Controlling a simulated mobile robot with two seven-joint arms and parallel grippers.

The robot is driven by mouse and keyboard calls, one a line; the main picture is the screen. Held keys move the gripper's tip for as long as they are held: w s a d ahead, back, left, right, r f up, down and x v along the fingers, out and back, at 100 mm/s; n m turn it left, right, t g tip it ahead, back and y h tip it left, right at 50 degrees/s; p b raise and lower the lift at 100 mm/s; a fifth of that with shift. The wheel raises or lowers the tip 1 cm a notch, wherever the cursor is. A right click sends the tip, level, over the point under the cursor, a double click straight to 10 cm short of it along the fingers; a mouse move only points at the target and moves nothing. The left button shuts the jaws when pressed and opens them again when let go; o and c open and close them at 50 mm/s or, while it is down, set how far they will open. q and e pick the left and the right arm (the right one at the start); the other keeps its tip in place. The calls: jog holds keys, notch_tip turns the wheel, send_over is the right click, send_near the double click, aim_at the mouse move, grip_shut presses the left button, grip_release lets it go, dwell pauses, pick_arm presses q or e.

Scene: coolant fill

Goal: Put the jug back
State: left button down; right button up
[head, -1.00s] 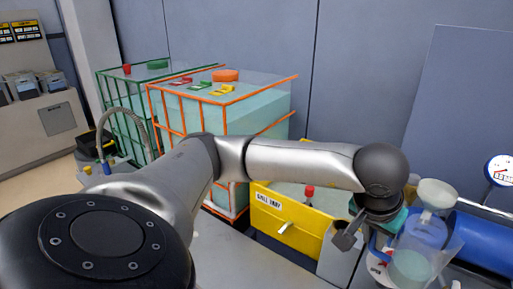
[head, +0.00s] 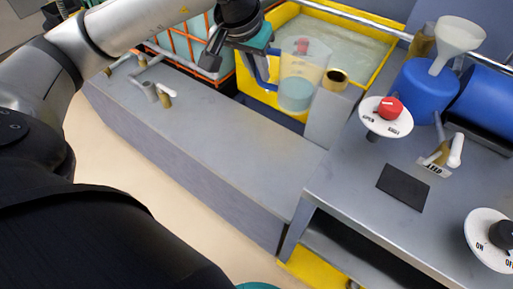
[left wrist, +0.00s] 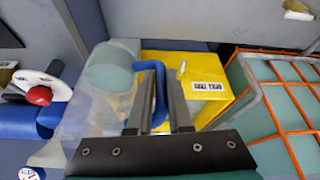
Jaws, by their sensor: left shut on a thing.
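The clear jug (head: 301,72) with a blue handle (head: 262,72) holds some pale green liquid. It hangs roughly upright in front of the yellow bin in the head view. My left gripper (head: 211,62) is shut on the handle; in the left wrist view its two fingers (left wrist: 158,98) stand on either side of the blue handle. The jug's clear body (left wrist: 92,108) is left of the fingers there. A dark square pad (head: 403,187) lies bare on the grey bench. My right gripper is not in view.
A white funnel (head: 461,36) stands in a blue tank (head: 424,88) at the back right. A red knob on a white dial (head: 386,116), a brass valve (head: 440,152) and a black knob dial (head: 492,238) stand around the pad. The yellow bin (head: 362,22) is behind the jug.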

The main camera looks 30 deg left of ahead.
pick_arm(q)
jog(key=a+f+b, duration=0.6)
jog(key=f+b, duration=0.2)
jog(key=f, duration=0.4)
jog(key=a+f+b, duration=0.1)
jog(key=f+b, duration=0.2)
jog(key=f, duration=0.4)
jog(key=f+b, duration=0.3)
jog(key=f, duration=0.4)
jog(key=shift+s+a, duration=0.15)
jog(key=shift+s, duration=0.1)
jog(key=shift+f+b, duration=0.35)
jog(key=shift+f, duration=0.05)
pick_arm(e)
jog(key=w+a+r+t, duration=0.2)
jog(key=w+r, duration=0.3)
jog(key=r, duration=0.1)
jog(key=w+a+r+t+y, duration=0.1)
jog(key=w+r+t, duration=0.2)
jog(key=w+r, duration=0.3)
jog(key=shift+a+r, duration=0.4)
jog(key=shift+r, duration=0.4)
pick_arm(q)
jog(key=shift+f, duration=0.1)
jog(key=c, duration=0.8)
grip_release()
jog(key=shift+c, duration=0.2)
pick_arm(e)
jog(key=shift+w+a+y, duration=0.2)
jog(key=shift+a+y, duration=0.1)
